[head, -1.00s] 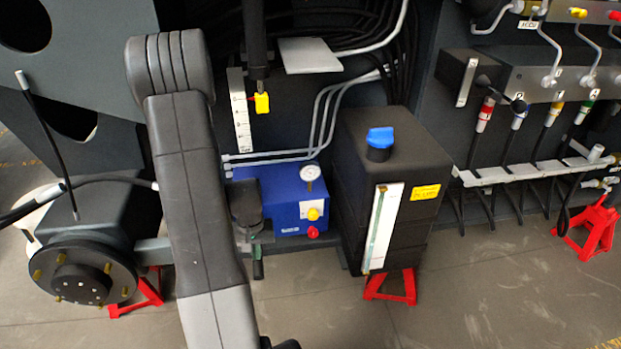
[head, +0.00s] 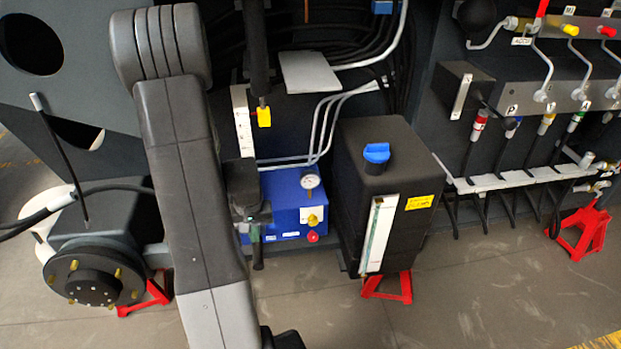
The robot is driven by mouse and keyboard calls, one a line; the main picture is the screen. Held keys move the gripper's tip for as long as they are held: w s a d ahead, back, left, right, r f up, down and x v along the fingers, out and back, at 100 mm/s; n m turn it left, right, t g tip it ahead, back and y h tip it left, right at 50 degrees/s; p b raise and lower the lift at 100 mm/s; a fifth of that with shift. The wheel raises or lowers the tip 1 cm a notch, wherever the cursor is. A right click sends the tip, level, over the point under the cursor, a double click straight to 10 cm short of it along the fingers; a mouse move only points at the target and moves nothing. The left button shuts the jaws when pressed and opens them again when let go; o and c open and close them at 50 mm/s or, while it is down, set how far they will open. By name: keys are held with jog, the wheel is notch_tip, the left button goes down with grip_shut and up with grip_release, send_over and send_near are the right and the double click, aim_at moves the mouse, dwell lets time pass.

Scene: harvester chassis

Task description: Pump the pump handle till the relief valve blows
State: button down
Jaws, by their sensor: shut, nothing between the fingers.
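The blue pump unit (head: 290,196) sits low at the centre. It carries a round white gauge (head: 311,181), a yellow knob (head: 313,219) and a red knob (head: 313,237). The gauge needle is too small to read. What looks like my gripper (head: 257,240) hangs pointing down at the unit's left front, shut and seemingly empty. My upper arm hides much of what is behind and left of it. I cannot make out the pump handle for certain, nor whether my gripper touches it. I cannot tell which fitting is the relief valve.
A black tank (head: 385,190) with a blue cap (head: 377,153) and sight strip stands right of the unit. A yellow pointer (head: 264,117) hangs by a white scale (head: 243,122). Valves and hoses fill the right. A wheel hub (head: 93,285) stands at left.

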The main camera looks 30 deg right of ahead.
dwell(0.8)
notch_tip(320, 180, up, 14)
jog(key=shift+f, duration=0.15)
dwell(0.4)
notch_tip(320, 180, down, 17)
jog(key=shift+r+b, duration=0.2)
jog(key=shift+b, duration=0.75)
jog(key=shift+r, duration=0.1)
